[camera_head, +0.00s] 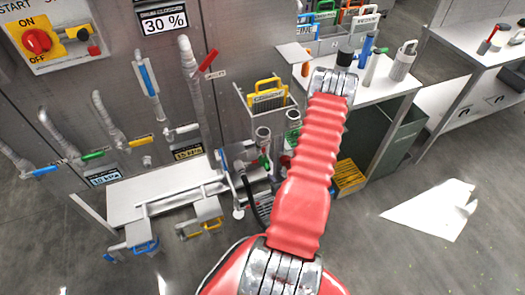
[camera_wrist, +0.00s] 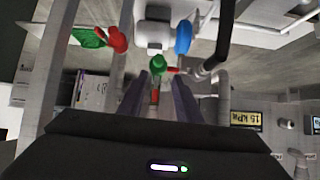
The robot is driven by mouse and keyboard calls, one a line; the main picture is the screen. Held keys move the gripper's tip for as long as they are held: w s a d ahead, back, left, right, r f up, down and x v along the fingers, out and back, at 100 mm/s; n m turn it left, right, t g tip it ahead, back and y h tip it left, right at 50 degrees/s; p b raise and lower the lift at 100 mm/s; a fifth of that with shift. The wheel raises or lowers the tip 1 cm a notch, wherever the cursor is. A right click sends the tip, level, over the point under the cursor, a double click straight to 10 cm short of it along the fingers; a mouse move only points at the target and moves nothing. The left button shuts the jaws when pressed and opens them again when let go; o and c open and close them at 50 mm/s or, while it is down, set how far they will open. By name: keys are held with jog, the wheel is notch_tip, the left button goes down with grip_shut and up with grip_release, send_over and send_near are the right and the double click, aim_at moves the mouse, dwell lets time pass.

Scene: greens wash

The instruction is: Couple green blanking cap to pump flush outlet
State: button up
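In the wrist view, my gripper (camera_wrist: 161,80) points away from the camera, its two dark fingers apart with a visible gap between them. A small rounded green piece (camera_wrist: 158,64) appears just beyond the fingertips; I cannot tell whether it is the blanking cap or whether it touches a finger. A small red piece (camera_wrist: 155,97) shows in the gap. In the head view, my red arm hides my gripper. A grey pump-like unit (camera_head: 235,160) with a black hose stands left of the arm, and a green part (camera_head: 265,161) shows beside it. The flush outlet cannot be made out for certain.
A red-and-green handled fitting (camera_wrist: 115,39) and a blue part (camera_wrist: 183,37) lie near the fingers' line in the wrist view. A grey bench (camera_head: 165,190) stands at the left. A white table (camera_head: 385,90) holds bottles and a jug. Open floor (camera_head: 400,260) lies at right.

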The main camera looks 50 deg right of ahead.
aim_at(264, 151)
jog(key=r, duration=0.1)
jog(key=w+d+r+t+h, duration=0.1)
jog(key=r, duration=0.1)
jog(key=w+r+t, duration=0.1)
jog(key=shift+w+d+r, duration=0.2)
jog(key=shift+d+r, duration=0.15)
jog(key=shift+r, duration=0.05)
jog(key=x, duration=1.3)
jog(key=shift+w+d+r, duration=0.1)
jog(key=shift+w+d, duration=0.15)
jog(key=shift+w, duration=0.15)
jog(key=shift+c, duration=0.2)
grip_shut()
jog(key=shift+a, duration=0.25)
jog(key=shift+d, duration=0.2)
